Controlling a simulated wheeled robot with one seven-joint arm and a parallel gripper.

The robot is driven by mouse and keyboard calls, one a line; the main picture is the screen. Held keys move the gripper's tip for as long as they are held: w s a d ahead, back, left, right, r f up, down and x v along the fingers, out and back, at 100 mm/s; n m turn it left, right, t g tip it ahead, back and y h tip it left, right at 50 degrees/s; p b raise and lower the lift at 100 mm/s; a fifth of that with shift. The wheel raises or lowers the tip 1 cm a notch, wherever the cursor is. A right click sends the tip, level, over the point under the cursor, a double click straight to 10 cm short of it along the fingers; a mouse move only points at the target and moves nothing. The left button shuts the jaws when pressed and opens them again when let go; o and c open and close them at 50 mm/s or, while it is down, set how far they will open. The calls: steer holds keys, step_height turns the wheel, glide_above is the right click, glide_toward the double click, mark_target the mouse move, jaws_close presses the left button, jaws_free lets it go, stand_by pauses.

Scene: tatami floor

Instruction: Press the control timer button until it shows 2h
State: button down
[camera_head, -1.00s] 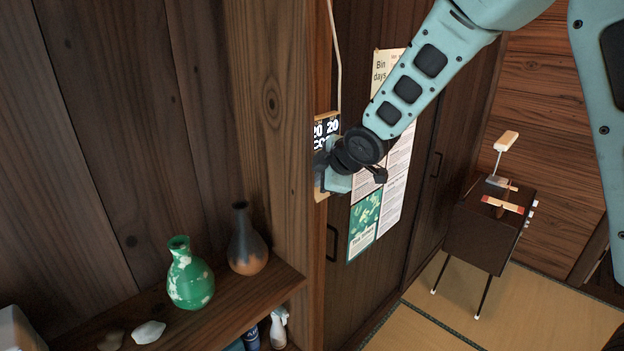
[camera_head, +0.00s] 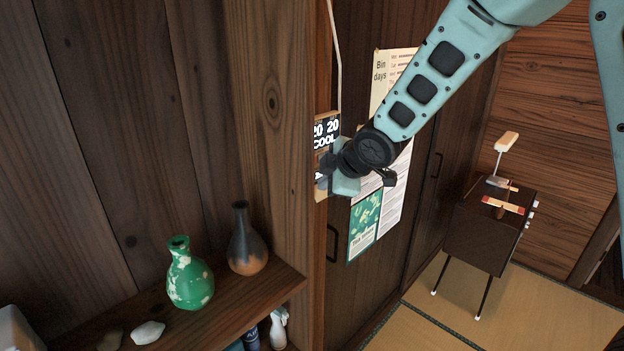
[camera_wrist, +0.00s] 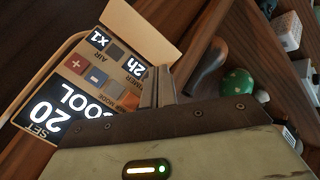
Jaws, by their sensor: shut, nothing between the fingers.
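The control panel (camera_head: 323,133) is fixed to the wooden post, its dark screen reading 20 20 and COOL in the head view. In the wrist view the panel (camera_wrist: 81,86) appears turned, with 20, COOL, x1 by AIR, and 2h on the timer display (camera_wrist: 135,66). It has a red plus button (camera_wrist: 76,64), a blue minus button (camera_wrist: 96,76) and other small buttons. My gripper (camera_head: 338,178) is shut and empty at the panel's lower part. In the wrist view its fingertips (camera_wrist: 162,86) are beside the timer side; contact cannot be told.
A shelf (camera_head: 235,305) below left holds a green vase (camera_head: 189,275), a dark vase (camera_head: 246,243) and pale stones. Posters hang on the dark door to the right. A small black cabinet (camera_head: 485,235) stands on the tatami, with free floor around it.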

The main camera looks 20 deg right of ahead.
steer(key=shift+s+d, duration=0.4)
steer(key=shift+s, duration=0.3)
steer(key=shift+s+d, duration=0.4)
steer(key=shift+s, duration=0.25)
steer(key=shift+s+d, duration=0.4)
steer(key=shift+s, duration=0.3)
steer(key=s+a+f+m+g+b, duration=0.2)
steer(key=s+f+g+b, duration=0.1)
steer(key=s, duration=0.7)
steer(key=s+a+f+m+g+h+b, duration=0.1)
steer(key=s+a+f+m+g+b, duration=0.1)
steer(key=s+f+b, duration=0.4)
steer(key=s+a+f+m+g+h+b, duration=0.1)
steer(key=s+a+f+m+g+b, duration=0.2)
steer(key=s, duration=1.2)
step_height(320, 180, down, 2)
steer(key=shift+s+a+f+m+g+b, duration=0.2)
steer(key=shift+s+a+m+g+b, duration=0.1)
steer(key=shift+a+m+b, duration=0.35)
steer(key=shift+w, duration=0.1)
